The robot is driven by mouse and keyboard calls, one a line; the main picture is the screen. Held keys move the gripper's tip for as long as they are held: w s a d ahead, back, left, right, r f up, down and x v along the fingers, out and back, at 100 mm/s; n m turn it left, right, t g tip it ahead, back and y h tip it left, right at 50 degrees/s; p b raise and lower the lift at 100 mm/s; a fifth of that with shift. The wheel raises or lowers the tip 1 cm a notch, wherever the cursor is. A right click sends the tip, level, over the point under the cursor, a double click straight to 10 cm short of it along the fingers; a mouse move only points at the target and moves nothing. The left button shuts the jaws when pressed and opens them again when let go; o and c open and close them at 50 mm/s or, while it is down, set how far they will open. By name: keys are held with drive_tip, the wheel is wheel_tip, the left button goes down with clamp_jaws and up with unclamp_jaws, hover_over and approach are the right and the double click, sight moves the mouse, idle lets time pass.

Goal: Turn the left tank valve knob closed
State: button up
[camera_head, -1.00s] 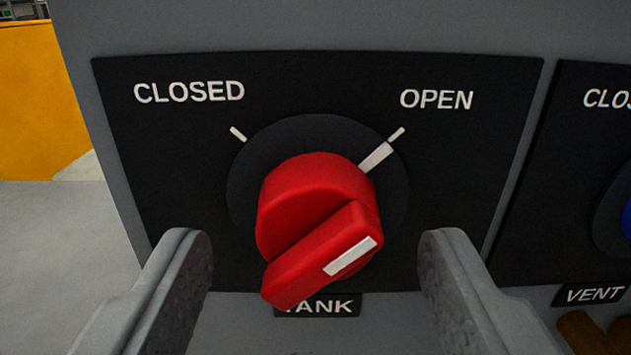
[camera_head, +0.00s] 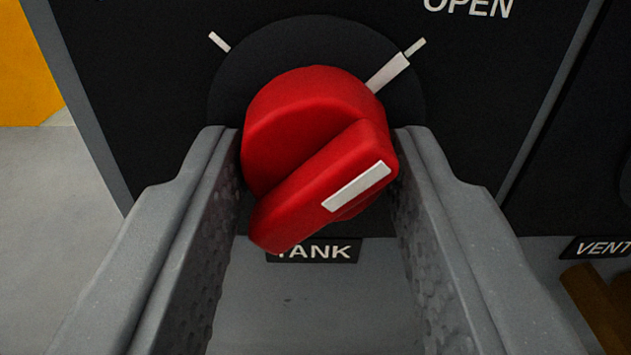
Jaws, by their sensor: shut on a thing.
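The red tank knob (camera_head: 310,135) sits on a round black dial plate (camera_head: 235,95) above the TANK label (camera_head: 315,250). Its raised grip bar slants from lower left to upper right. The white pointer lines up with the tick beside OPEN (camera_head: 468,8). The other tick (camera_head: 220,41) is at the upper left. My gripper (camera_head: 318,150) has one finger on each side of the knob and is shut on it. The fingers' tips reach the knob's left and right edges.
A black panel (camera_head: 500,100) carries the knob. Another panel with a VENT label (camera_head: 602,247) is at the right, with a brown part (camera_head: 598,300) below it. A yellow surface (camera_head: 22,75) shows at the far left.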

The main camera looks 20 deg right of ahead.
drive_tip(key=n+p, duration=0.1)
drive_tip(key=p, duration=0.2)
drive_tip(key=shift+r+n, duration=0.3)
drive_tip(key=shift+r, duration=0.05)
drive_tip(key=n+p, duration=0.2)
drive_tip(key=p, duration=0.1)
drive_tip(key=shift+a+n+p, duration=0.1)
drive_tip(key=shift+n+p, duration=0.2)
drive_tip(key=shift+p, duration=0.05)
drive_tip(key=n+p, duration=0.3)
drive_tip(key=shift+n+p, duration=0.3)
drive_tip(key=shift+p, duration=0.1)
drive_tip(key=n+p, duration=0.2)
drive_tip(key=n, duration=0.2)
drive_tip(key=shift+n+p, duration=0.3)
drive_tip(key=shift+p, duration=0.1)
drive_tip(key=n+p, duration=0.1)
drive_tip(key=n, duration=0.4)
drive_tip(key=shift+f, duration=0.15)
drive_tip(key=shift+n, duration=0.3)
drive_tip(key=o, duration=1)
drive_tip(key=shift+f, duration=0.1)
